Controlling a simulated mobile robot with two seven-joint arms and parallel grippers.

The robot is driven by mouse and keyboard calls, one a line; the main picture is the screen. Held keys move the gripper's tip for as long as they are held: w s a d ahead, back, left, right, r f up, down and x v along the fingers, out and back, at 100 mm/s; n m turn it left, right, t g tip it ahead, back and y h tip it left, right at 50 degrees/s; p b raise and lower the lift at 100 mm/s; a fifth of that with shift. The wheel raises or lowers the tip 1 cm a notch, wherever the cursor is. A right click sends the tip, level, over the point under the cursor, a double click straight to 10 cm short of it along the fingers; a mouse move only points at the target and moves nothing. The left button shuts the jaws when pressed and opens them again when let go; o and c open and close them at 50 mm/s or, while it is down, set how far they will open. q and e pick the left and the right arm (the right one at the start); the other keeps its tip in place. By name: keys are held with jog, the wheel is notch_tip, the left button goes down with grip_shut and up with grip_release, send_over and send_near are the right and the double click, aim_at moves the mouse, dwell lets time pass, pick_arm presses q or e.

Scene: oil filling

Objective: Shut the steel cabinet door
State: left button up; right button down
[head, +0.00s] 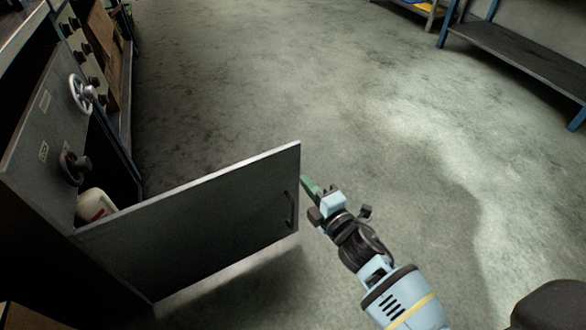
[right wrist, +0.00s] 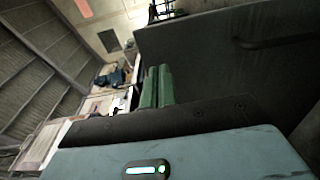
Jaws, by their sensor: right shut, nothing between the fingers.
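The steel cabinet (head: 35,140) stands at the left of the head view. Its grey door (head: 200,225) is swung wide open into the room, with a dark bar handle (head: 290,210) near its free edge. My right gripper (head: 311,187) is shut and empty, just to the right of the door's free edge; I cannot tell whether it touches. In the right wrist view its green fingers (right wrist: 156,88) are together, with the door (right wrist: 230,60) beside them and the handle (right wrist: 275,42) above right. My left gripper is not in view.
A white container (head: 95,204) stands inside the cabinet behind the door. A handwheel (head: 82,94) and a red-marked valve knob (head: 73,167) stick out of the cabinet front. A shelf bench (head: 520,60) is at the far right. The floor between is clear.

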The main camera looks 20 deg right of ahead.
aim_at(288, 159)
jog(key=w, duration=0.2)
jog(key=w+b, duration=0.1)
jog(key=w, duration=0.1)
jog(key=w+a+b, duration=0.1)
jog(key=w, duration=0.1)
jog(key=shift+w+f, duration=0.1)
jog(key=shift+w, duration=0.45)
